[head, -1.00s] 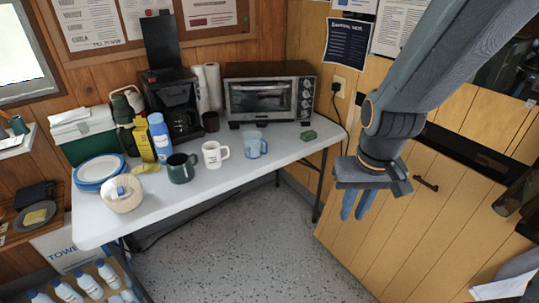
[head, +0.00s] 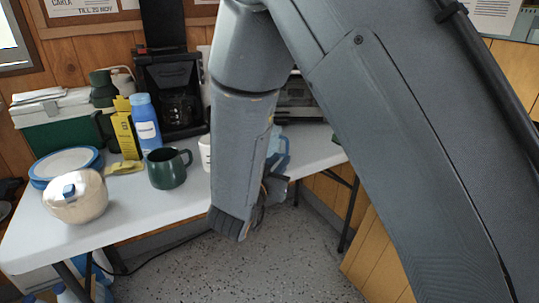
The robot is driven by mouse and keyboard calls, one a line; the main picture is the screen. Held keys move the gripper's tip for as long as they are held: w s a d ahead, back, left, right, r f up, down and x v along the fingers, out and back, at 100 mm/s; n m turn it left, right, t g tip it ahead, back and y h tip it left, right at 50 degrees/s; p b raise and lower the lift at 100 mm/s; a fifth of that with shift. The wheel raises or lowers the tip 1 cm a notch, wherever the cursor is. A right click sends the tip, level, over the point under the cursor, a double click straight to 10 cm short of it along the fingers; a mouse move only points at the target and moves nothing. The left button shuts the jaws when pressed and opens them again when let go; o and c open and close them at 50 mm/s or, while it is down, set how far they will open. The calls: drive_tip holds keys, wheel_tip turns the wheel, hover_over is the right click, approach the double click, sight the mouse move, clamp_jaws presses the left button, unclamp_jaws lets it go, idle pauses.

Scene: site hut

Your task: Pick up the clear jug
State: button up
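The clear jug (head: 281,148), a bluish see-through vessel with a handle on its right, stands on the white folding table (head: 112,218). My arm hides its left part in the head view. My gripper (head: 273,188) shows only as a small grey part behind the lower end of my arm, close in front of the jug near the table's front edge. Its fingers are hidden, so I cannot see whether they are open or touch the jug.
A white mug (head: 205,150) and a dark green mug (head: 168,168) stand left of the jug. The toaster oven (head: 294,106) is behind it, mostly covered by my arm. A blue bottle (head: 146,127) and coffee maker (head: 174,92) stand further left.

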sight(287, 150)
drive_tip(key=w, duration=0.1)
drive_tip(key=w+t+h+b, duration=0.1)
drive_tip(key=shift+w+d+f, duration=0.15)
drive_tip(key=shift+w+d, duration=0.1)
drive_tip(key=shift+w, duration=0.05)
drive_tip(key=shift+x, duration=2.3)
drive_tip(key=shift+d, duration=0.1)
clamp_jaws()
